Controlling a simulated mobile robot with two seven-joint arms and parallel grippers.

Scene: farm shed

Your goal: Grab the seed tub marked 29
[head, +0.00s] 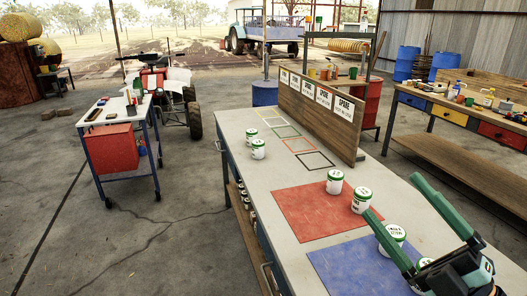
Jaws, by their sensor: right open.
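Several white seed tubs with green lids stand upright on the long grey bench. Two stand at its left edge: a farther tub (251,135) and a nearer tub (258,151). Two more stand by the red mat's right side: one tub (334,183) and another tub (360,203). On the blue mat, one tub (395,232) is partly covered by a finger of my right gripper (394,197), and another tub (424,263) is mostly hidden behind the gripper. The label numbers are too small to read surely. My right gripper is open, with nothing seen held. My left gripper is out of view.
The bench carries a red mat (315,213), a blue mat (345,268) and several coloured outline squares. A wooden board (318,117) with SPARE signs stands along its right side. A trolley (118,115) stands left, another workbench (465,120) right.

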